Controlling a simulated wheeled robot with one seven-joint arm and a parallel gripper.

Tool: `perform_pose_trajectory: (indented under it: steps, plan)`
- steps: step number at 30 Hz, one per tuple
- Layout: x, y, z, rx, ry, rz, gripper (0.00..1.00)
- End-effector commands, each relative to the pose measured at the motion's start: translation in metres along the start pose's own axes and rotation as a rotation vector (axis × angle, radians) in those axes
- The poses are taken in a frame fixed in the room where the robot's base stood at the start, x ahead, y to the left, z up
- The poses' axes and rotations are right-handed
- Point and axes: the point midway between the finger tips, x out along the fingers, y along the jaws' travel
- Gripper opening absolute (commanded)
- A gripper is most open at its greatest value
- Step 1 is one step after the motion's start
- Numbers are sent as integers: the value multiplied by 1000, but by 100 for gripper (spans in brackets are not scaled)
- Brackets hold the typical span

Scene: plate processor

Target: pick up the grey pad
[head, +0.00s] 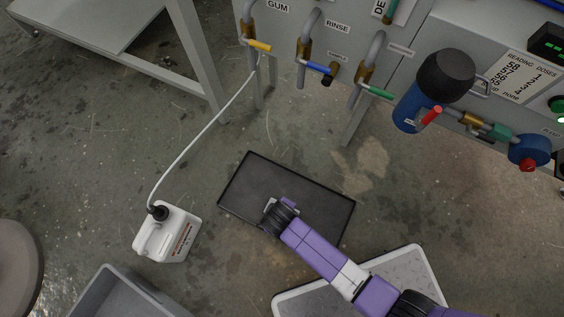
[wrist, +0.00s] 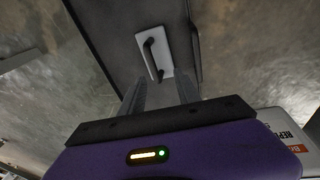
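The grey pad (wrist: 166,66) is a small light-grey rectangular plate with a dark bar handle on top. In the wrist view it lies on a dark, flat, rimmed tray (wrist: 112,38), just beyond my fingertips. My gripper (wrist: 160,90) is open, its two fingers apart with nothing between them, and the pad is ahead of the gap. In the head view the black tray (head: 325,199) lies on the floor, and my gripper (head: 277,206) is over its middle. There the gripper hides most of the pad; only a small pale edge shows beside it.
A white jug (head: 178,240) with a hose stands left of the tray. A grey bin (head: 112,290) is at the bottom left. A machine with labelled taps (head: 325,78) stands behind, its legs reaching the floor. Bare floor lies between the tray and the machine.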

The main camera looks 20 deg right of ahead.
Motion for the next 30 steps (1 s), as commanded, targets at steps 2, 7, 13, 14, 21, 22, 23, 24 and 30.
perform_pose_trajectory:
  steps: [2, 7, 13, 14, 21, 22, 23, 24, 30]
  plan:
    - [20, 5, -7, -33, -45, 11, 39]
    - [31, 11, -10, -65, -101, 23, 39]
    - [51, 12, -8, -68, -108, 23, 39]
    - [53, 12, -8, -67, -107, 23, 39]
    - [69, 14, -5, -66, -106, 23, 39]
    - [73, 14, -5, -66, -106, 23, 39]
    - [77, 14, -4, -66, -106, 23, 39]
    - [82, 15, -3, -65, -106, 23, 39]
    - [104, 16, -1, -66, -104, 23, 39]
